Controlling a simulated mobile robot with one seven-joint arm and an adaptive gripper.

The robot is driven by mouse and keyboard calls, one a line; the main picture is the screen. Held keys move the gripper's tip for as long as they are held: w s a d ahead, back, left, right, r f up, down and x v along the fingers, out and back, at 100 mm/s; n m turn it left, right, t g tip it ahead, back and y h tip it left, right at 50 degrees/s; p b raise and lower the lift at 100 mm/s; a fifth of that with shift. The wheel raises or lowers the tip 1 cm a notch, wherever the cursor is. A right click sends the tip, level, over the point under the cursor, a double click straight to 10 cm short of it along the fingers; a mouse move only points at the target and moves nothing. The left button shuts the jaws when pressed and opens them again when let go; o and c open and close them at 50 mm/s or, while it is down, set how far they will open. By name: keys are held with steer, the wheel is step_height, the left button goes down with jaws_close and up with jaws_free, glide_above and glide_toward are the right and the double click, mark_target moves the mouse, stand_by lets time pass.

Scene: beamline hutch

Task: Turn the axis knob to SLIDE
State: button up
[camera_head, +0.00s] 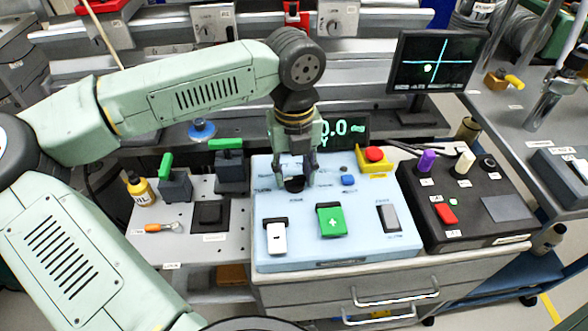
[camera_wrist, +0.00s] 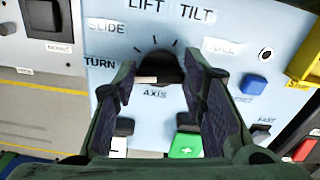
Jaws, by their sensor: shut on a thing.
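The black axis knob (camera_wrist: 162,66) sits on the light blue panel (camera_head: 275,258), above the printed word AXIS. In the wrist view, labels around it read TURN, SLIDE, LIFT and TILT, with a partly hidden one on the right. A pale bar on the knob shows between the fingers; its exact pointing direction is hard to tell, but it lies toward the TURN side. My gripper (camera_head: 296,178) points down at the knob, with a finger on either side, shut on it. In the head view the fingers partly cover the knob (camera_head: 294,185).
The panel also has a white rocker (camera_head: 276,238), a green plus button (camera_head: 330,220), a grey switch (camera_head: 389,217) and a blue button (camera_head: 348,180). A red stop button (camera_head: 374,154) is on a yellow base.

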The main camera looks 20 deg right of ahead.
mark_target(295, 176)
steer(key=shift+f+m+b, duration=0.1)
steer(key=shift+m+b, duration=0.2)
steer(key=shift+b, duration=0.1)
steer(key=m+b, duration=0.2)
steer(key=b, duration=0.1)
steer(key=shift+d+f+m, duration=0.1)
steer(key=shift+m, duration=0.2)
steer(key=shift+r+m+b, duration=0.2)
steer(key=shift+m+b, duration=1.15)
steer(key=shift+m, duration=0.95)
steer(key=o, duration=1.2)
steer(key=shift+c, duration=0.2)
steer(key=shift+r, duration=0.1)
step_height(295, 176, up, 12)
